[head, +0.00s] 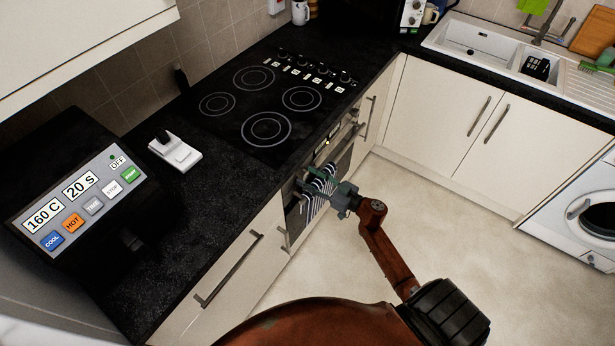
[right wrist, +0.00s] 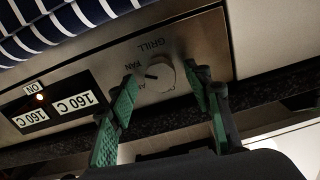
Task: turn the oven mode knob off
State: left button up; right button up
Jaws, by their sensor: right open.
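The oven mode knob (right wrist: 160,78) is a round pale knob on the oven's metal panel (right wrist: 80,75), shown upside down in the right wrist view. GRILL and FAN are printed around it; other lettering is partly hidden by my fingers. A dark mark on the knob lies near the FAN side. My right gripper (right wrist: 163,82) is open, with a green finger on each side of the knob; I cannot tell whether they touch it. In the head view my right gripper (head: 322,180) is at the oven front and hides the knob. My left gripper is not in view.
A lit display (right wrist: 52,108) reads ON and 160 C beside the knob. A blue-and-white striped towel (head: 315,206) hangs on the oven front. The hob (head: 268,103) is above in the black worktop. A machine with a button panel (head: 82,205) stands left. The floor (head: 430,215) is clear.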

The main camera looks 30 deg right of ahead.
jog(key=shift+w+a, duration=0.2)
jog(key=shift+w, duration=0.3)
jog(key=c, duration=1.1)
